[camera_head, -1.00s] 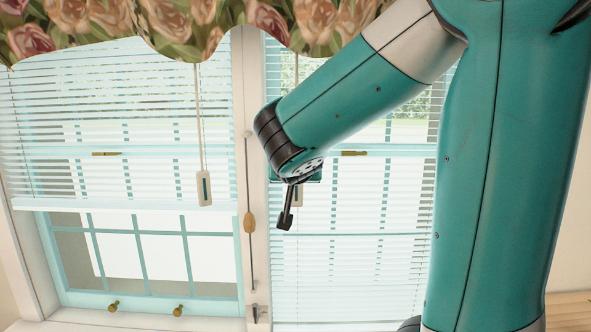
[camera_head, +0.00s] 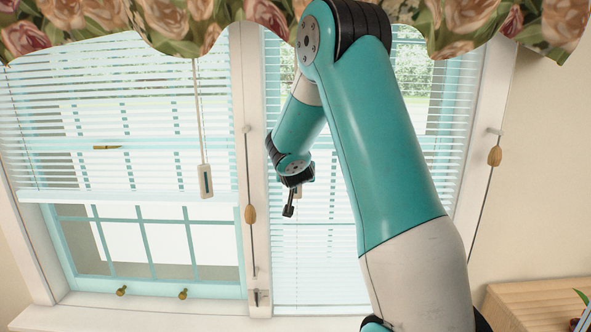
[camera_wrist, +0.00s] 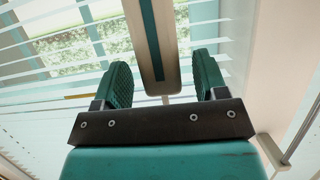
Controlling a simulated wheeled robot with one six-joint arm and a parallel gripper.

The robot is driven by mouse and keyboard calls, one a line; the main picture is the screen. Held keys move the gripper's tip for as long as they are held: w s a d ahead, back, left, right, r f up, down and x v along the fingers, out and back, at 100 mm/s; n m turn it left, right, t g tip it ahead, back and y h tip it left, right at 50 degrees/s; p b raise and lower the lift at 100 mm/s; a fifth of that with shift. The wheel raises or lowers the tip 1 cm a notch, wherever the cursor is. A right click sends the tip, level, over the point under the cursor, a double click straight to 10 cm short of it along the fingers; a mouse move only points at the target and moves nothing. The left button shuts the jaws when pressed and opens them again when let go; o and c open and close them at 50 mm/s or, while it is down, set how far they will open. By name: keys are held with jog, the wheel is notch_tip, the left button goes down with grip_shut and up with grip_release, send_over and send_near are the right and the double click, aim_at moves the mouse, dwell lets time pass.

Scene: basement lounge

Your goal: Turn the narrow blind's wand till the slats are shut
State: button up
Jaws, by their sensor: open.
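The narrow blind (camera_head: 318,262) hangs over the right-hand window. Its slats have gaps, and greenery shows between them in the wrist view. A pale handle with a dark teal stripe (camera_wrist: 154,40), which looks like its wand, hangs between my gripper's fingers in the wrist view. In the head view only a bit of this handle (camera_head: 299,191) shows beside my gripper (camera_head: 289,208). My gripper (camera_wrist: 163,72) is open, with one finger on each side of the handle and gaps visible on both sides. My arm hides much of the narrow blind.
A wider blind (camera_head: 110,120) with its own hanging handle (camera_head: 205,181) is partly raised at left. A thin rod with a wooden knob (camera_head: 250,214) runs along the post between the windows. Another wooden knob (camera_head: 494,156) is at right. A floral valance (camera_head: 200,25) hangs above.

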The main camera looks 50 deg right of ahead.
jog(key=shift+w+d+f, duration=0.1)
jog(key=shift+d, duration=0.05)
jog(key=c, duration=0.9)
